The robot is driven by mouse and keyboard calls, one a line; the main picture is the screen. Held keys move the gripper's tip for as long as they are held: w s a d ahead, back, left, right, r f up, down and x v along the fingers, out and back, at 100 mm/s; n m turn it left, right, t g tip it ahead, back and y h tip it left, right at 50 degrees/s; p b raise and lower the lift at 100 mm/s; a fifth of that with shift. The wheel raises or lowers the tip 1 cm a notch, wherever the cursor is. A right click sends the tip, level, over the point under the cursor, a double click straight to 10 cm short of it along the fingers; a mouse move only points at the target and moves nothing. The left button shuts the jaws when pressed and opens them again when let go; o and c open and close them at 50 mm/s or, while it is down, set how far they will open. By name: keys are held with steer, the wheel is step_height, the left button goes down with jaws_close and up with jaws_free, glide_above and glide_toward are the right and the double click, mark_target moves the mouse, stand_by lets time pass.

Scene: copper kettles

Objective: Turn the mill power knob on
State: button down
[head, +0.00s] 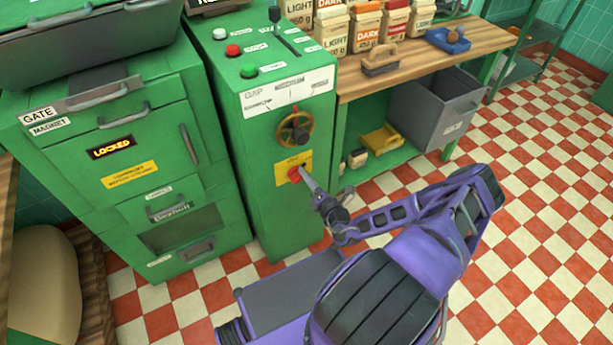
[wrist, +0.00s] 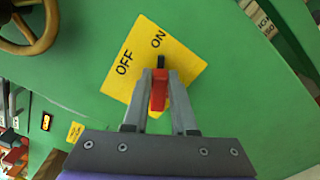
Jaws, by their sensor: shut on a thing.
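The mill power knob is a red handle (wrist: 158,95) with a black tip, on a yellow plate (wrist: 190,72) marked OFF and ON. In the wrist view its black tip points up toward the ON label. My gripper (wrist: 160,78) is shut on the knob, one finger on each side of the red handle. In the head view the red knob (head: 293,175) shows on the yellow plate at the front of the green mill panel (head: 265,190). My gripper (head: 306,174) reaches it from the right and hides part of the plate.
A brass handwheel (head: 294,129) sits just above the knob. Red and green buttons (head: 233,50) are on the panel top. A green cabinet marked LOCKED (head: 150,150) stands left. A wooden bench (head: 480,42) with bags and a grey bin (head: 435,110) is right. Checkered floor is open at right.

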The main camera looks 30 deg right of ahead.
stand_by(0.3)
steer(key=c, duration=0.7)
jaws_free()
steer(key=s, duration=0.5)
steer(key=s+p, duration=0.1)
steer(key=s, duration=1.1)
steer(key=shift+s+d, duration=0.25)
